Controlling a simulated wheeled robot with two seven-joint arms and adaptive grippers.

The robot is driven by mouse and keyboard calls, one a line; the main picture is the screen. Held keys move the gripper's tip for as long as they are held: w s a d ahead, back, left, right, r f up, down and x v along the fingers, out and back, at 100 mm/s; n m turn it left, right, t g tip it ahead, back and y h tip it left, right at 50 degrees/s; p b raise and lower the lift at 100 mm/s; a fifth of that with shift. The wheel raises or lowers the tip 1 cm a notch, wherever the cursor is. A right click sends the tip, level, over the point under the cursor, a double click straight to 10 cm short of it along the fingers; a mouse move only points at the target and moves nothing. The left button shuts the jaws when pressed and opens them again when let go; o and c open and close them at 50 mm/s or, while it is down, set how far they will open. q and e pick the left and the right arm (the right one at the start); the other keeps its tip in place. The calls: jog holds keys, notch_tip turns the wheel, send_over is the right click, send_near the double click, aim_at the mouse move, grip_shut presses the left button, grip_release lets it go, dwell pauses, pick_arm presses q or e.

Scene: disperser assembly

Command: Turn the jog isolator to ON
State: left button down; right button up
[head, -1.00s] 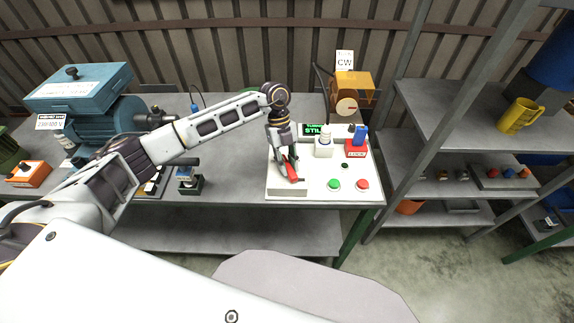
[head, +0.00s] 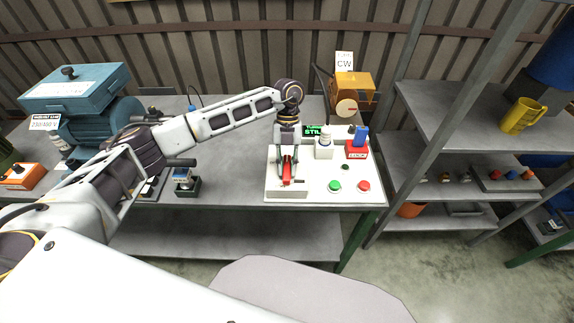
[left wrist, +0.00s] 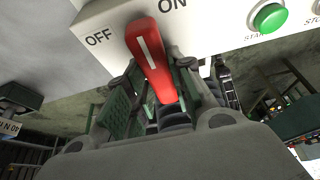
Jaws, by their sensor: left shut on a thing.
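The jog isolator's red handle (head: 287,175) is at the left of the white control panel (head: 310,187). It also shows in the left wrist view as a red bar (left wrist: 149,55) with a white line. There its top end lies between the printed OFF on the left and ON on the upper right. My left gripper (head: 286,160) comes down over the handle, shut with one finger on each side of it. The fingers (left wrist: 155,105) hide part of the handle's lower length. My right gripper is not in view.
Green (head: 335,186) and red (head: 364,186) buttons sit right of the handle. A lit display (head: 312,130), a white block (head: 324,149) and a red-based blue part (head: 360,138) stand behind. A blue motor (head: 95,125) is at left; shelves (head: 470,120) at right.

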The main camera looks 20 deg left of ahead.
pick_arm(q)
jog(key=c, duration=1.2)
grip_release()
jog(key=shift+c, duration=0.2)
jog(key=v, duration=1.2)
jog(key=shift+f, duration=0.1)
